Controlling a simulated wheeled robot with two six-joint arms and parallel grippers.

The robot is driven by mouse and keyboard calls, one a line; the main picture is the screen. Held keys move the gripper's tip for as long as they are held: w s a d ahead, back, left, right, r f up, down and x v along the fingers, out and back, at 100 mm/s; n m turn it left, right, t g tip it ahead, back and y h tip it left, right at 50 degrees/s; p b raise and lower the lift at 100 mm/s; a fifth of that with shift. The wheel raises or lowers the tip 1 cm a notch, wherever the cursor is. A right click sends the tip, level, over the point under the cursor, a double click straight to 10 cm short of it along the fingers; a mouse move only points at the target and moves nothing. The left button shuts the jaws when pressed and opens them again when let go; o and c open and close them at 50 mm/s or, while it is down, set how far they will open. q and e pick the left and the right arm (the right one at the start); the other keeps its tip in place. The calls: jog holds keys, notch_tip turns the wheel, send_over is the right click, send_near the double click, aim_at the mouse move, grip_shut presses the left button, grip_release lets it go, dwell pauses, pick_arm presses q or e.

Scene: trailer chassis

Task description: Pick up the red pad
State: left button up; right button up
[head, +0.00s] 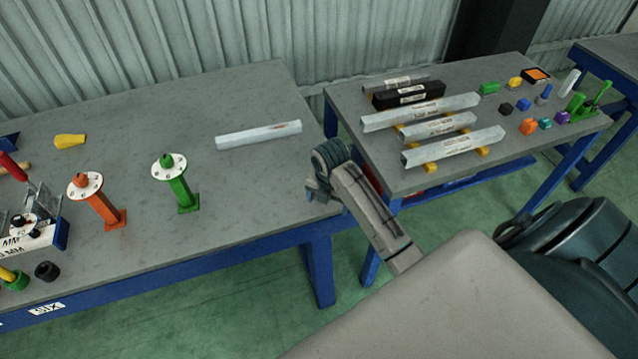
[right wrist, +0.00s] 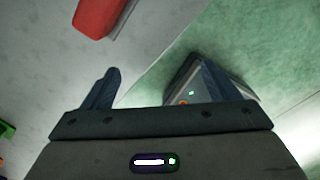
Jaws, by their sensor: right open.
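A red block-like piece (right wrist: 100,14), which looks like the red pad, shows at the top left of the right wrist view, cut off by the frame edge. It lies on a grey surface beyond my fingertips. I cannot pick it out clearly in the head view. My right gripper (head: 316,190) is over the near right corner of the left table in the head view. My left gripper is not in view.
The left table (head: 245,100) holds a pale bar (head: 258,135), a green stand (head: 180,185) and an orange stand (head: 100,205). The right table (head: 385,150) holds several metal bars (head: 420,112) and small coloured parts. A gap separates the tables.

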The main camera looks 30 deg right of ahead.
jog(key=w+d+r+n, duration=0.1)
jog(key=w+r+n, duration=0.1)
jog(key=n, duration=0.1)
jog(key=w+d+r+n, duration=0.1)
jog(key=w+r+n, duration=0.4)
jog(key=w+r, duration=0.1)
jog(key=shift+w+d+n+g, duration=0.1)
jog(key=shift+d+n+g, duration=0.3)
jog(key=shift+n, duration=0.4)
jog(key=f+b, duration=0.5)
jog(key=shift+w+d+f, duration=0.1)
jog(key=shift+w, duration=0.1)
notch_tip(320, 180, down, 4)
jog(key=shift+s+r+p, duration=0.1)
jog(key=shift+s+p, duration=0.05)
jog(key=shift+p, duration=0.4)
jog(key=shift+f, duration=0.6)
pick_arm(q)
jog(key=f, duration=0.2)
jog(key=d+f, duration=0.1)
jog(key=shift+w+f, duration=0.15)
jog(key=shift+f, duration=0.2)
pick_arm(e)
jog(key=c, duration=1.1)
jog(key=shift+r, duration=0.15)
jog(key=shift+c, duration=0.2)
